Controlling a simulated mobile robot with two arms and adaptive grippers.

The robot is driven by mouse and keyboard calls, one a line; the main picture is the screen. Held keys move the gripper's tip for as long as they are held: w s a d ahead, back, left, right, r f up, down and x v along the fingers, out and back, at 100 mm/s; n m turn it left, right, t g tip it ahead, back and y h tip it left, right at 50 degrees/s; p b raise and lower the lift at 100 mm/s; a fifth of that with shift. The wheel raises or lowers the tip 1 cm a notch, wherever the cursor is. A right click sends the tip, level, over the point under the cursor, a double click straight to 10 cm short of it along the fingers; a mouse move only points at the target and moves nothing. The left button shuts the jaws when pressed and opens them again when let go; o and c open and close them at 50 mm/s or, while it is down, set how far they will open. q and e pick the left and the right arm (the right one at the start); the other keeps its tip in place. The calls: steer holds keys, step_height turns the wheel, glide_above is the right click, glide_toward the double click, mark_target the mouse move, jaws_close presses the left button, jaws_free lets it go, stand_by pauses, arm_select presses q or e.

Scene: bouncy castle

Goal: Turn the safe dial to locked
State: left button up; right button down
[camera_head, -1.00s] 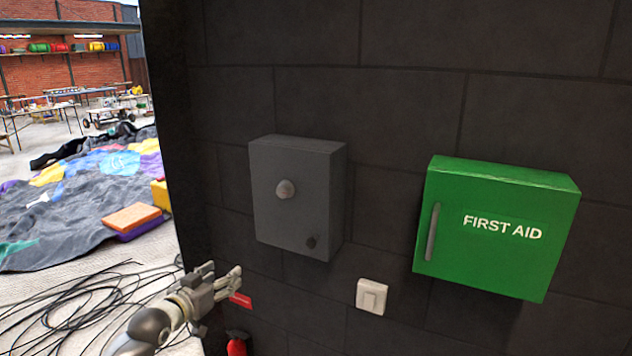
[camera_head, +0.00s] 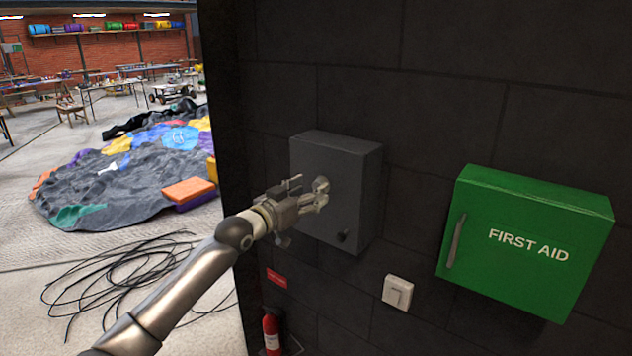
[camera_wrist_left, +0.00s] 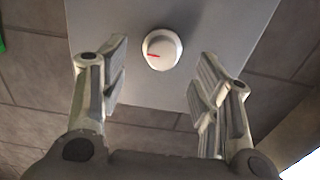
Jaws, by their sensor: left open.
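The grey safe (camera_head: 345,180) is a box mounted on the dark block wall, with a small dark knob (camera_head: 343,237) low on its front. Its round pale dial (camera_head: 321,185) sits higher on the front and is partly covered by my gripper in the head view. In the left wrist view the dial (camera_wrist_left: 161,49) shows whole, with a red mark pointing left. My left gripper (camera_head: 308,192) is in front of the safe. Its fingers are open, one on each side of the dial in the left wrist view, with clear space between them and the dial. My right gripper is not in view.
A green first aid box (camera_head: 525,240) hangs to the right of the safe. A white switch (camera_head: 397,292) is on the wall below. A red extinguisher (camera_head: 271,333) stands low at the wall's left. Black cables (camera_head: 120,275) lie on the floor.

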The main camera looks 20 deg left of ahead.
mark_target(315, 187)
arm_select(q)
steer(key=shift+p+x, duration=0.35)
steer(key=shift+x, duration=1.25)
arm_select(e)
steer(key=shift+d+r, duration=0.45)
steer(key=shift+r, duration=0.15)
arm_select(q)
steer(key=shift+a, duration=0.1)
steer(key=c, duration=1)
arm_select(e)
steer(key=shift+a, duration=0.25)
